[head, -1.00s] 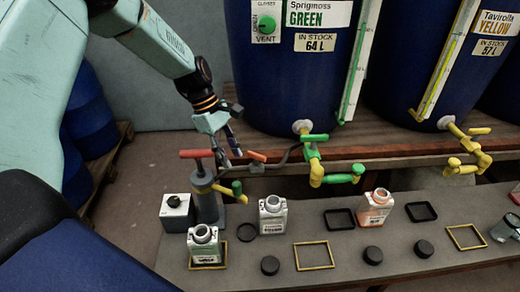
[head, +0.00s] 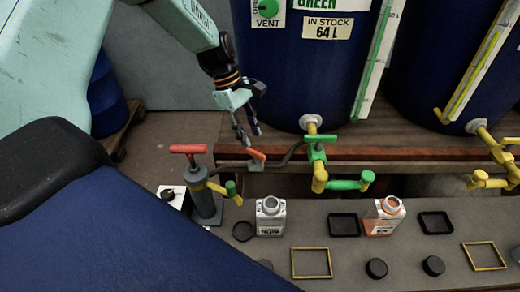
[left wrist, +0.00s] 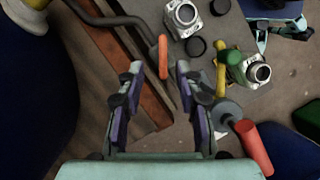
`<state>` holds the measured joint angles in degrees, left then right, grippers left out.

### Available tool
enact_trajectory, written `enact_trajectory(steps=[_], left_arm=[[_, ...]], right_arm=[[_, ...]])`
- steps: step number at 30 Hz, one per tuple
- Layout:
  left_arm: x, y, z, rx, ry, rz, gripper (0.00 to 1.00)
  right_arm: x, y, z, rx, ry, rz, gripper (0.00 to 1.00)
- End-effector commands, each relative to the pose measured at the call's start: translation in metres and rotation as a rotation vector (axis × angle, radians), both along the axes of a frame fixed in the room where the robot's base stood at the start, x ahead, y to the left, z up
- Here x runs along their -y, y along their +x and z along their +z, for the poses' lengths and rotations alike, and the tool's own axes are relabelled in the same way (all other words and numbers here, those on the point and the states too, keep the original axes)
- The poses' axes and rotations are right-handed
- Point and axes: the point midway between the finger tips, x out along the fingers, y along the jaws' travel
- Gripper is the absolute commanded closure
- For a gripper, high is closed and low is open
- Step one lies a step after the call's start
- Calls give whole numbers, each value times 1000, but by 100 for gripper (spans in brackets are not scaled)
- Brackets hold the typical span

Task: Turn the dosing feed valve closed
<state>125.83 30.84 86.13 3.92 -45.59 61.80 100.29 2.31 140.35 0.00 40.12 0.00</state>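The dosing feed valve appears to be the small one with an orange-red lever (head: 257,153), on the dark hose between the green tap and the pump. In the left wrist view its lever (left wrist: 163,57) stands ahead of my fingertips, in line with the gap between them. My left gripper (head: 246,138) is open and empty, pointing down just above and left of the lever. In the left wrist view the fingers (left wrist: 157,72) are spread apart. I see no contact with the lever. My right gripper does not show in the head view.
A grey pump (head: 205,200) with a red T-handle (head: 188,149) stands close by. A green-handled tap (head: 321,139) juts from the blue vat (head: 290,80).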

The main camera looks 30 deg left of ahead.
Motion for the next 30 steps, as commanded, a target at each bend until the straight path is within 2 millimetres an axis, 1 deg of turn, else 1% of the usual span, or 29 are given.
enact_trajectory(steps=[1,6,12,16,24,30], left_arm=[[3,-2,-11,-5,-1,-1,65],[14,-4,-37,-4,0,-1,65],[24,-2,-57,-2,0,0,65],[26,-1,-62,-1,0,0,65],[27,1,-62,-1,0,0,65],[27,2,-62,-1,0,0,82]], right_arm=[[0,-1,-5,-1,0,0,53],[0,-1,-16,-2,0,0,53],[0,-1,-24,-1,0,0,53],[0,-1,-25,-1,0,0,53],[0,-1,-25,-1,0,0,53],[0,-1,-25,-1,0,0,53]])
